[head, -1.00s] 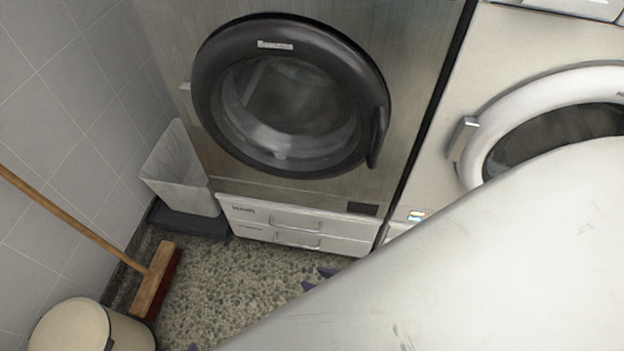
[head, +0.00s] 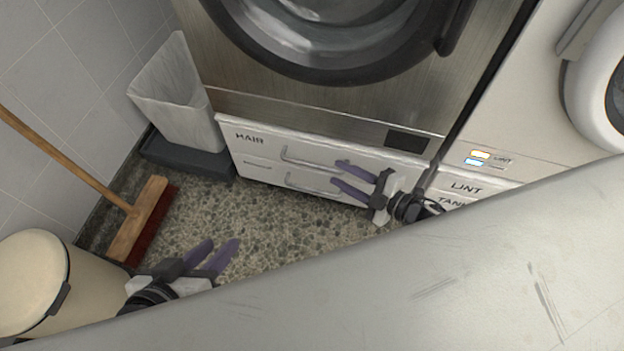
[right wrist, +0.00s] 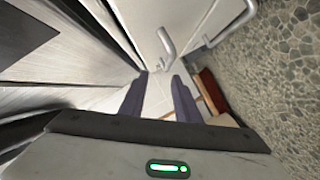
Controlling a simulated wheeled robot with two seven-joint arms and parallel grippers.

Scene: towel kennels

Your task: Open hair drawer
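The white hair drawer (head: 262,150), marked HAIR, sits under the steel dryer and looks shut. Its bar handle (head: 312,160) runs across the front, above a second, similar handle (head: 312,184) on the panel below. My right gripper (head: 338,173) is open and empty, with purple fingers pointing left at the right ends of these handles; I cannot tell whether it touches. In the right wrist view a bar handle (right wrist: 167,42) lies just beyond the open fingers (right wrist: 158,82), not between them. My left gripper (head: 219,245) is open and empty, low over the pebbled floor.
A white bin (head: 180,105) on a dark base stands left of the drawer. A broom (head: 140,220) leans at the left, beside a cream pedal bin (head: 90,290). A lint tank panel (head: 475,190) is to the right. A pale surface (head: 430,270) covers the lower right.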

